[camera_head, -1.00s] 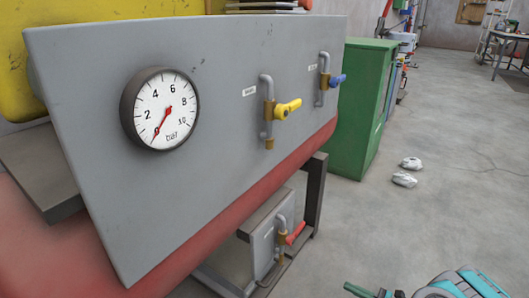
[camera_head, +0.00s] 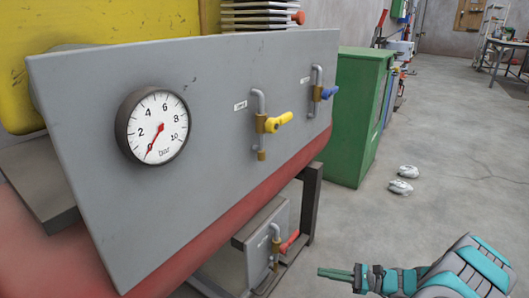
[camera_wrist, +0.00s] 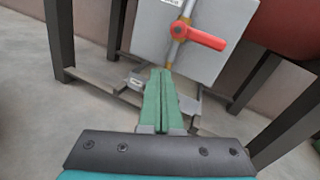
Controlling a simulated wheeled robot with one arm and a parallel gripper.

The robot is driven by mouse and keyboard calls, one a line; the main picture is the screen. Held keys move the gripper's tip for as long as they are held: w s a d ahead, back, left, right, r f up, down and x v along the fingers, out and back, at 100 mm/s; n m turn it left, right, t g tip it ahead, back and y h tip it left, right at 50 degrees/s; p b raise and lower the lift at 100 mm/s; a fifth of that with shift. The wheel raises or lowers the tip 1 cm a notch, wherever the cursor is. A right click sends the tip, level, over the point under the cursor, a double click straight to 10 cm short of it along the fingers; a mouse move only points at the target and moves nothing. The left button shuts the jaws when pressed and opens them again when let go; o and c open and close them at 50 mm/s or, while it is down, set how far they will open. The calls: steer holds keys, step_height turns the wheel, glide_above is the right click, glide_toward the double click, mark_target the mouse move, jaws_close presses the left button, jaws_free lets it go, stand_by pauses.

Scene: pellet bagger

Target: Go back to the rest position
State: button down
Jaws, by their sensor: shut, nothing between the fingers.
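My gripper (camera_head: 338,273) is at the lower right in the head view, with its green fingers pointing left. In the wrist view, the two green fingers of my gripper (camera_wrist: 161,98) lie side by side, shut with nothing between them. The red-handled valve (camera_head: 288,243) on the small lower grey panel is beyond the fingertips, apart from them. Its red handle (camera_wrist: 202,36) points right in the wrist view. My gripper touches nothing that I can see.
A large grey panel (camera_head: 215,110) carries a gauge (camera_head: 152,126) reading about 0 bar, a yellow-handled valve (camera_head: 278,121) and a blue-handled valve (camera_head: 328,92). A green cabinet (camera_head: 358,115) stands behind. Two whitish lumps (camera_head: 401,187) lie on the open floor to the right. Dark frame legs (camera_wrist: 61,40) flank my gripper's view.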

steer(key=s+a+r+n+g+h+p, duration=0.25)
steer(key=s+a+r+n+g, duration=0.3)
steer(key=s+a+r, duration=0.35)
steer(key=s+a+r+n+g+h+p, duration=0.2)
steer(key=s+a+r+n+g+h, duration=0.25)
steer(key=s+r+n, duration=0.55)
steer(key=s+d+r+n+t+h+p, duration=0.1)
steer(key=s+d+r+h, duration=0.3)
steer(key=s, duration=0.4)
steer(key=s+d+r+n+t+h+p, duration=0.2)
steer(key=s+d+r+h, duration=0.3)
steer(key=s, duration=0.4)
steer(key=shift+d+r+t+h+p, duration=0.3)
steer(key=shift+r+h+p, duration=0.15)
steer(key=shift+h+p, duration=0.2)
